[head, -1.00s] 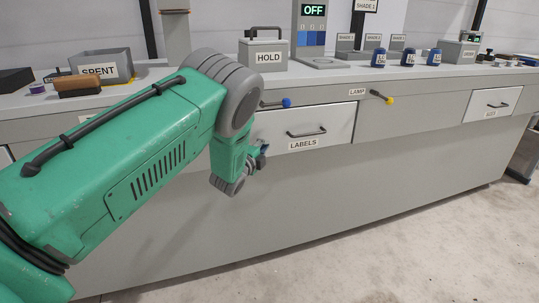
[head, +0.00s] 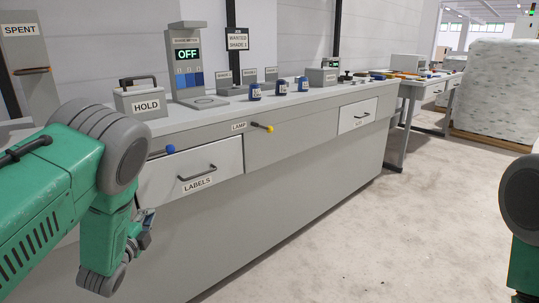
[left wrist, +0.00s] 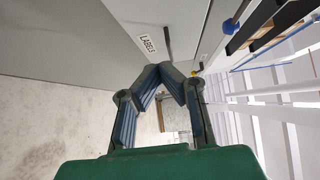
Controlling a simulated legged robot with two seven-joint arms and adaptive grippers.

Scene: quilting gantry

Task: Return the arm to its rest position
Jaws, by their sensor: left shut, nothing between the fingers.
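My left arm, green with grey joints, comes in from the left in the head view. Its gripper (head: 142,232) hangs in front of the counter, low and to the left of the LABELS drawer (head: 212,172), partly hidden by the wrist. In the left wrist view the blue-padded fingers (left wrist: 160,70) meet at their tips with nothing between them. Part of my right arm shows at the right edge of the head view; its gripper is out of view.
The grey counter (head: 300,172) runs back to the right. On it stand the HOLD box (head: 148,104), the panel reading OFF (head: 187,58) and several blue jars. A blue knob (head: 170,149) and yellow knob (head: 269,128) stick out. The floor (head: 400,230) at right is clear.

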